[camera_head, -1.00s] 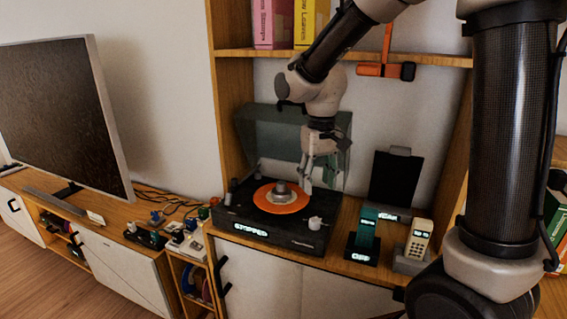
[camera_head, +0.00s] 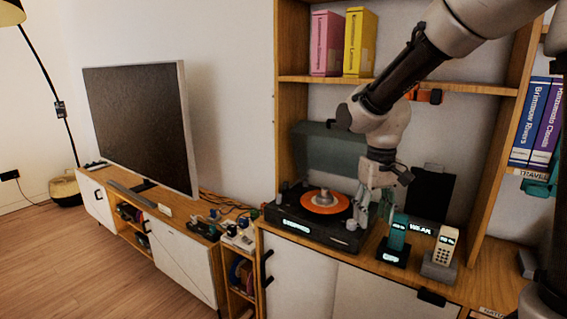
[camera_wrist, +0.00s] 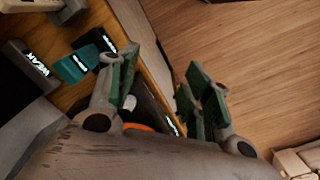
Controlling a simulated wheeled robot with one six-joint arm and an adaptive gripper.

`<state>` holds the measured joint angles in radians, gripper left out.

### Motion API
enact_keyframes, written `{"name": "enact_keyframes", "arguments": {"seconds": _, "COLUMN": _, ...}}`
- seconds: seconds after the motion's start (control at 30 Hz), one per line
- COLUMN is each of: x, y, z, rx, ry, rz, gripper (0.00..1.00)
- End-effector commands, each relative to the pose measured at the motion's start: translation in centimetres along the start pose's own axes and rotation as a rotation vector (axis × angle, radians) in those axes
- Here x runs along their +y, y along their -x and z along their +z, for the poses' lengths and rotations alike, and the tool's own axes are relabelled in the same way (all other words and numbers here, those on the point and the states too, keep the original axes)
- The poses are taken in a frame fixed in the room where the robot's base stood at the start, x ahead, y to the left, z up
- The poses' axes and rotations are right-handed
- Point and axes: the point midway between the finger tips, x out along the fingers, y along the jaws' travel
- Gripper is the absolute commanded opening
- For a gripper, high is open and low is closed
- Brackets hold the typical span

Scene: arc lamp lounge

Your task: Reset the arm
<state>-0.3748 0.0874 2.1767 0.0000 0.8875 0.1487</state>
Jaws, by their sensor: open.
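My gripper (camera_head: 374,208) hangs pointing down at the right side of the turntable (camera_head: 312,228) in the head view. In the wrist view my gripper (camera_wrist: 160,95) shows its green-padded fingers spread apart with nothing between them. The turntable has a black base, a raised tinted lid and an orange record (camera_head: 325,202) on its platter.
A teal device (camera_head: 397,238) and a beige handset (camera_head: 442,246) stand on the cabinet right of the turntable. A shelf (camera_head: 400,84) with pink and yellow binders is above. A television (camera_head: 138,120) stands left. The wood floor (camera_head: 90,250) is clear in front.

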Motion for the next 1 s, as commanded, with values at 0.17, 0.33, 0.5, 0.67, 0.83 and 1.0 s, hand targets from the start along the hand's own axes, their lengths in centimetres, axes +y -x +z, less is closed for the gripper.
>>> {"name": "enact_keyframes", "arguments": {"seconds": 0.17, "x": 0.4, "y": -0.7, "z": 2.6, "rx": -0.045, "ry": 0.039, "rz": 0.006, "gripper": 0.49}}
{"name": "enact_keyframes", "arguments": {"seconds": 0.33, "x": 1.3, "y": 0.2, "z": 4.7, "rx": -0.041, "ry": 0.049, "rz": 0.004, "gripper": 0.49}}
{"name": "enact_keyframes", "arguments": {"seconds": 0.5, "x": 2.7, "y": 1.7, "z": 7.4, "rx": -0.013, "ry": 0.040, "rz": 0.000, "gripper": 0.49}}
{"name": "enact_keyframes", "arguments": {"seconds": 0.67, "x": 4.5, "y": 3.4, "z": 10.6, "rx": 0.036, "ry": 0.014, "rz": -0.003, "gripper": 0.49}}
{"name": "enact_keyframes", "arguments": {"seconds": 0.83, "x": 6.7, "y": 5.6, "z": 15.2, "rx": 0.135, "ry": -0.046, "rz": -0.001, "gripper": 0.49}}
{"name": "enact_keyframes", "arguments": {"seconds": 1.0, "x": 8.7, "y": 7.5, "z": 19.7, "rx": 0.269, "ry": -0.142, "rz": 0.014, "gripper": 0.49}}
